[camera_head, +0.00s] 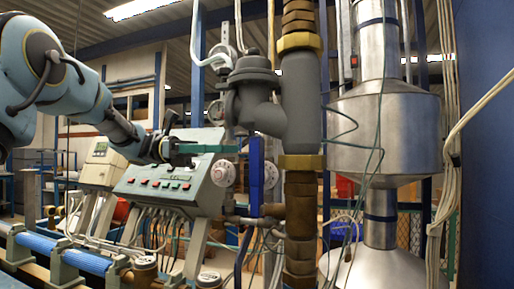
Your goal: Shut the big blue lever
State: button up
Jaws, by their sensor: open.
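The big blue lever (256,172) hangs upright just left of the brass and grey vertical pipe, below the grey valve body (258,95). My arm reaches in from the left. My gripper (228,149) is level with the upper part of the lever and a little left of it in the picture. Its green fingers point right, towards the lever, and look empty. The fingers overlap in this view, so the gap between them is hard to see. I cannot tell the exact depth between fingertips and lever.
A grey control panel (165,184) with buttons stands below my gripper, with round dials (223,173) at its right end. The brass-fitted pipe (300,140) is right of the lever. A metal tank (383,130) and loose cables are further right. Blue pipes (85,262) run at lower left.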

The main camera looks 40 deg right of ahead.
aim_at(257, 149)
jog(key=p+x, duration=0.1)
jog(key=x, duration=0.7)
jog(key=shift+s+d, duration=0.15)
jog(key=shift+s, duration=0.15)
jog(key=shift+c, duration=0.3)
grip_shut()
dwell(0.7)
